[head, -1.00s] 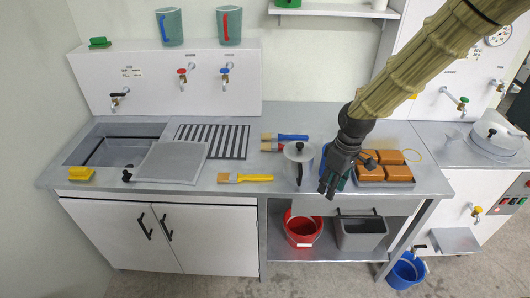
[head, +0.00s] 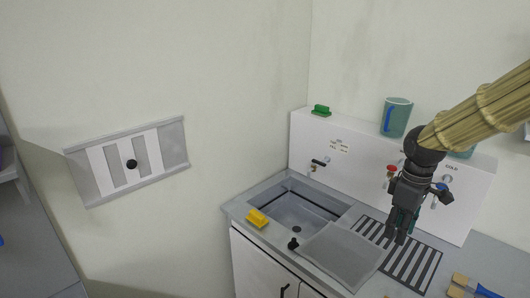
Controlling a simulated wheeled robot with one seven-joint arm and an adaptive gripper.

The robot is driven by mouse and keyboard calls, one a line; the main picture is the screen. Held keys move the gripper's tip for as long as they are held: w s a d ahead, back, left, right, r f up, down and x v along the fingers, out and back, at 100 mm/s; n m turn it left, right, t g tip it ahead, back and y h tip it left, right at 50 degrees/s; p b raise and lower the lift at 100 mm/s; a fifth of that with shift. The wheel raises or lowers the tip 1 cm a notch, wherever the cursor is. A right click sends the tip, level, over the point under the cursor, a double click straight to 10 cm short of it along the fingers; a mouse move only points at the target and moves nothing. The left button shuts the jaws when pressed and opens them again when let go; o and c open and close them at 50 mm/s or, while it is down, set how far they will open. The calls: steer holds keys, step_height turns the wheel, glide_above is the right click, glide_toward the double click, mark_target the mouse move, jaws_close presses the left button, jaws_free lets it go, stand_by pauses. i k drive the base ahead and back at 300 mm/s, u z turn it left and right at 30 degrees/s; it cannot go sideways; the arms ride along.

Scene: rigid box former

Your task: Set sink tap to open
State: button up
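The sink tap (head: 319,163) has a black lever and sits on the white back panel above the left part of the sink (head: 295,215). Its lever lies roughly level across the panel. My gripper (head: 396,240) points down over the striped drain grid, to the right of the sink and well apart from the tap. Nothing shows between its fingers, and their gap is too small to judge. The gripper partly covers the panel near a red-handled tap (head: 392,169) and a blue-handled tap (head: 441,187).
A grey lid board (head: 345,257) with a black knob lies over the sink's right front. A yellow sponge (head: 257,218) is on the left rim. A green brush (head: 321,110) and a blue-handled jug (head: 396,117) stand on the panel. A sliding wall hatch (head: 130,163) is at left.

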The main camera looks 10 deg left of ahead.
mark_target(314, 161)
steer(key=u, duration=0.65)
steer(key=i, duration=1.8)
steer(key=z, duration=0.55)
